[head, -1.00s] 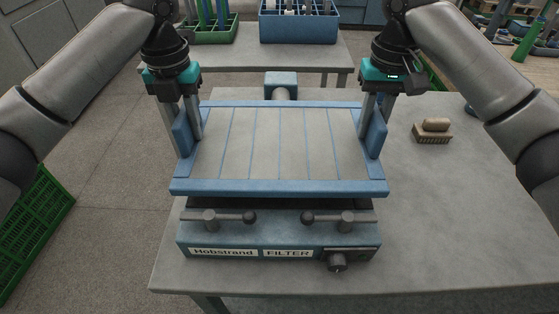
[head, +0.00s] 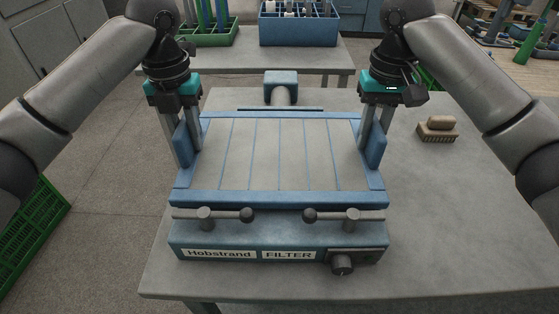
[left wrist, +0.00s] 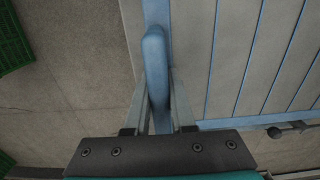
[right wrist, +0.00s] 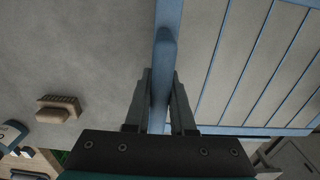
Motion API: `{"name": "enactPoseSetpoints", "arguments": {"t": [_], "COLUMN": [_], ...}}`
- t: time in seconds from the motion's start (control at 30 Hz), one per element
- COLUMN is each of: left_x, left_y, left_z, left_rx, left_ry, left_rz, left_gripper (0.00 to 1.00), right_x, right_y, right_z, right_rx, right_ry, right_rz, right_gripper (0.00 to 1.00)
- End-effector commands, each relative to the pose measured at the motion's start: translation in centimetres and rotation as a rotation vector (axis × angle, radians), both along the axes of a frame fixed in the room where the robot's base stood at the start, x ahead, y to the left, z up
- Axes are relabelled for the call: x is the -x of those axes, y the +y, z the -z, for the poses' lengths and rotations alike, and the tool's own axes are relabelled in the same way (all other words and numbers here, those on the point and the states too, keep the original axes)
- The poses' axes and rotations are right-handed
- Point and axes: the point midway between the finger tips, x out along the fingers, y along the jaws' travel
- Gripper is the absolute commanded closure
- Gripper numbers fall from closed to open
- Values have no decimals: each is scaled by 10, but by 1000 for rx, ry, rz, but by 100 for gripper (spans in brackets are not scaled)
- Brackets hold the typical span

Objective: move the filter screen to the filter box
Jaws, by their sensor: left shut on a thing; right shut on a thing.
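The filter screen (head: 265,155) is a flat blue frame with pale grey panels divided by thin blue lines, and an upright blue handle on each side. It lies about level over the filter box (head: 215,238), a blue body lettered "Hobstrand FILTER". I cannot tell whether the screen rests on the box or hovers just above. My left gripper (head: 184,143) is shut on the left handle, which also shows in the left wrist view (left wrist: 155,65). My right gripper (head: 374,138) is shut on the right handle, seen in the right wrist view (right wrist: 163,75). The box's inside is hidden.
Two ball-ended clamp levers (head: 227,216) (head: 332,216) lie along the box front, above a dark knob (head: 342,264). A blue pipe fitting (head: 281,87) stands behind the box. A brush (head: 437,128) lies on the table (head: 440,220) at right, with free room around it.

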Motion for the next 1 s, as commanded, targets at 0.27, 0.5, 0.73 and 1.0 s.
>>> {"name": "enactPoseSetpoints", "arguments": {"t": [0.27, 0.5, 0.73, 1.0], "left_x": [0, 0, 0, -1], "left_y": [1, 0, 0, 1], "left_z": [6, 6, 2, -34], "left_rx": [-2, -1, 0, -3], "left_ry": [1, 0, -1, -5], "left_rz": [-2, -1, 0, -1], "left_gripper": [65, 48, 48, 48], "right_x": [0, 0, 0, 0], "right_y": [-1, 0, 0, 0], "right_z": [6, 6, 6, 6], "right_rx": [2, 1, 0, 0], "right_ry": [1, 0, 0, 0], "right_rz": [2, 1, 0, 0], "right_gripper": [65, 48, 48, 48]}}
